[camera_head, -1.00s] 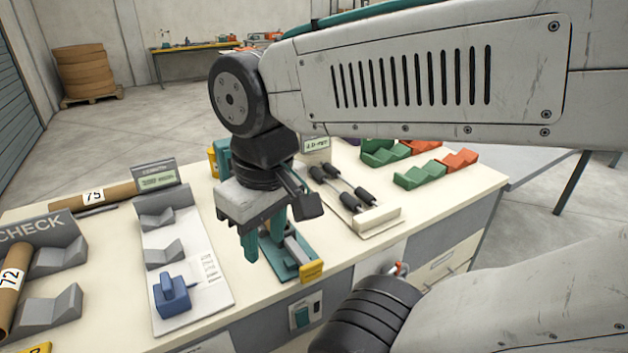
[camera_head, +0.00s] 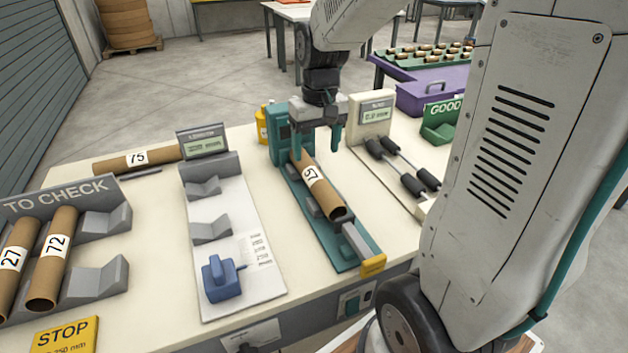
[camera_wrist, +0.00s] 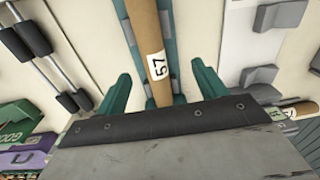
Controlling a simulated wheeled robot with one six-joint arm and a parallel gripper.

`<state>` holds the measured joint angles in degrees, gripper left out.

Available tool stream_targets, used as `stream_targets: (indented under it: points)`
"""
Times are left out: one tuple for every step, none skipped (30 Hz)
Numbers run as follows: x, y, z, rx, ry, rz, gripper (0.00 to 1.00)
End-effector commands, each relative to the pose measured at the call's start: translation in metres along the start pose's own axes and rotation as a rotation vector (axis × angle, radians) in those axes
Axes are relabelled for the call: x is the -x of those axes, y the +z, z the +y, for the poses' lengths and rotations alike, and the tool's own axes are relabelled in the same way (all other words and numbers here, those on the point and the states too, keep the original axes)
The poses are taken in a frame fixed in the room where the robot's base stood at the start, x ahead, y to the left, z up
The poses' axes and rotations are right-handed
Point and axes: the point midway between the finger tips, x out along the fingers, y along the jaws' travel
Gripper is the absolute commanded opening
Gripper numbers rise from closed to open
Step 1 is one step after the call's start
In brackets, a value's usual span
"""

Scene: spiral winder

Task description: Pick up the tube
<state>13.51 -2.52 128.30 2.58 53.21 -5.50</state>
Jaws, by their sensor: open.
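A brown cardboard tube labelled 57 (camera_head: 317,185) lies lengthwise on the long green fixture (camera_head: 343,260) on the bench. Its near end is open toward me. My gripper (camera_head: 317,146) points down near the tube's far end, with its green fingers apart. In the wrist view, the tube (camera_wrist: 148,45) runs between the two fingers (camera_wrist: 160,75). A gap shows on each side, and nothing is gripped. The tube's far end is hidden behind the gripper in the head view.
Tubes 27 (camera_head: 15,258) and 72 (camera_head: 52,260) rest in the TO CHECK rack at left. Tube 75 (camera_head: 137,158) lies behind. A gauge plate with a blue block (camera_head: 222,278) stands left of the fixture; a roller stand (camera_head: 400,168) stands right.

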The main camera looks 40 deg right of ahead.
Motion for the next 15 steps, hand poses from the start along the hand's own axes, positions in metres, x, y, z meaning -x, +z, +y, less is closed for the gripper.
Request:
stream_targets:
  points:
    - [-0.012,-0.012,0.006,-0.012,-0.002,-0.011,0.71]
    - [-0.018,-0.017,0.010,-0.017,-0.003,-0.013,0.71]
    - [-0.024,-0.024,0.013,-0.022,-0.004,-0.015,0.71]
    - [-0.028,-0.028,0.015,-0.025,-0.005,-0.017,0.71]
    - [-0.031,-0.031,0.017,-0.028,-0.005,-0.018,0.71]
    - [-0.035,-0.035,0.019,-0.031,-0.006,-0.018,0.71]
    - [-0.037,-0.037,0.020,-0.033,-0.006,-0.019,0.71]
    - [-0.040,-0.039,0.021,-0.034,-0.007,-0.020,0.71]
    - [-0.043,-0.040,0.022,-0.035,-0.007,-0.020,0.71]
    - [-0.046,-0.040,0.022,-0.035,-0.007,-0.021,0.71]
    - [-0.049,-0.041,0.022,-0.035,-0.007,-0.021,0.71]
    - [-0.054,-0.041,0.022,-0.035,-0.007,-0.022,0.71]
    - [-0.057,-0.041,0.022,-0.035,-0.007,-0.022,0.71]
    - [-0.061,-0.040,0.021,-0.034,-0.007,-0.022,0.71]
    - [-0.065,-0.040,0.021,-0.034,-0.007,-0.022,0.71]
